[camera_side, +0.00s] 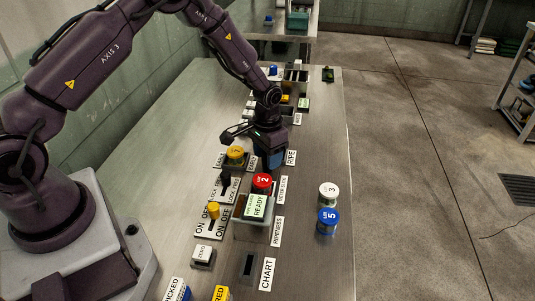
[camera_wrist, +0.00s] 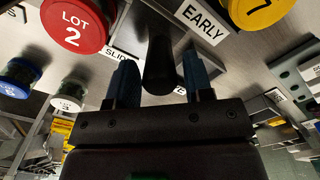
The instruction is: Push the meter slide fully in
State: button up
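The meter slide's black handle (camera_wrist: 160,65) stands in the wrist view beside a partly covered label reading "SLIDE" (camera_wrist: 118,53). My gripper (camera_wrist: 161,78) has its two blue fingers apart, one on each side of this handle. Narrow gaps seem to show between handle and fingers; I cannot tell whether either touches. In the side view my gripper (camera_side: 275,163) points down, low over the bench, behind the red-lidded lot 2 jar (camera_side: 262,181) and near the METER SLIDE label (camera_side: 282,189). The handle is hidden there, and how far in the slide sits cannot be told.
A yellow-lidded jar (camera_side: 235,154) stands just left of my gripper. The READY display (camera_side: 256,206) is in front. The white-lidded jar (camera_side: 328,193) and blue-lidded jar (camera_side: 327,219) stand to the right. The bench's back right (camera_side: 325,120) is mostly clear.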

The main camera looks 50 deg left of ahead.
aim_at(263, 178)
grip_shut()
jog(key=s+d, duration=0.5)
jog(key=shift+o, duration=1.6)
grip_release()
notch_tip(263, 178, up, 13)
